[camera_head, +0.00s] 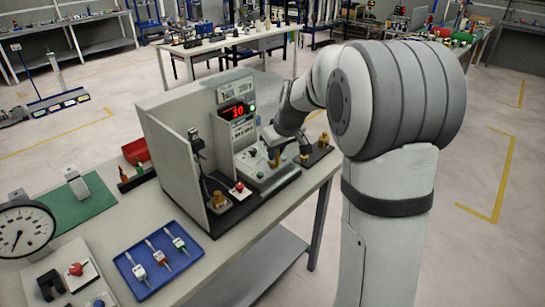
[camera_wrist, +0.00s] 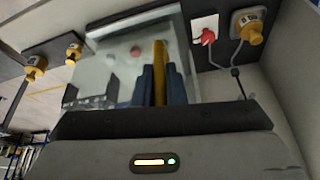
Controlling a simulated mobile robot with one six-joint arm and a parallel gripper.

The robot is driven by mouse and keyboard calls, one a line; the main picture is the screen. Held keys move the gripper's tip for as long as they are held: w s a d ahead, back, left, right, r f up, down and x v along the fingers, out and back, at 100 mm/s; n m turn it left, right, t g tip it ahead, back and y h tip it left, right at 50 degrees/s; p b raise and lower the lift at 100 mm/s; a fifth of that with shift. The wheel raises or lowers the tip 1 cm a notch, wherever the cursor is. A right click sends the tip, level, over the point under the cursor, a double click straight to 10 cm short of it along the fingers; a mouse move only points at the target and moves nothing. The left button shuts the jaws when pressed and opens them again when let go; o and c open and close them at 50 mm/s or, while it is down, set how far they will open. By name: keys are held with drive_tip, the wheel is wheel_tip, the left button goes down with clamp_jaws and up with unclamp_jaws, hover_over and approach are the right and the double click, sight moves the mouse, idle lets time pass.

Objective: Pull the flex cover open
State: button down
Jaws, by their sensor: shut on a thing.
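My gripper is shut on this bar. In the head view my gripper (camera_head: 272,146) is low at the front of the grey tester with the red display (camera_head: 238,112), and a bit of yellow (camera_head: 273,157) shows below it. The wrist hides part of the cover there, so how far it is open is unclear.
Grey walls (camera_head: 175,165) stand left of and behind the tester. Yellow plugs (camera_wrist: 250,28) and a red button (camera_wrist: 208,36) are close by. A blue tray (camera_head: 140,293) with several tools and a dial gauge (camera_head: 22,230) occupy the near bench. Open floor lies right.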

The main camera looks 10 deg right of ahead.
drive_tip(key=shift+a, duration=0.1)
drive_tip(key=c, duration=1.5)
unclamp_jaws()
drive_tip(key=shift+s+a, duration=0.1)
drive_tip(key=shift+r, duration=0.1)
drive_tip(key=v, duration=0.7)
drive_tip(key=shift+s+r+b, duration=0.1)
drive_tip(key=shift+r+b, duration=0.2)
drive_tip(key=shift+b, duration=0.1)
drive_tip(key=s+f+m, duration=0.1)
drive_tip(key=s+f, duration=0.1)
drive_tip(key=s, duration=0.7)
drive_tip(key=s+f+m+g+h, duration=0.1)
drive_tip(key=s+f+m, duration=0.1)
drive_tip(key=s, duration=0.7)
drive_tip(key=s+f+m, duration=0.1)
drive_tip(key=s+f, duration=0.1)
drive_tip(key=s, duration=0.7)
drive_tip(key=shift+s+a+f+m+h, duration=0.15)
drive_tip(key=shift+s+a+m+h, duration=0.1)
drive_tip(key=shift+m+h, duration=0.15)
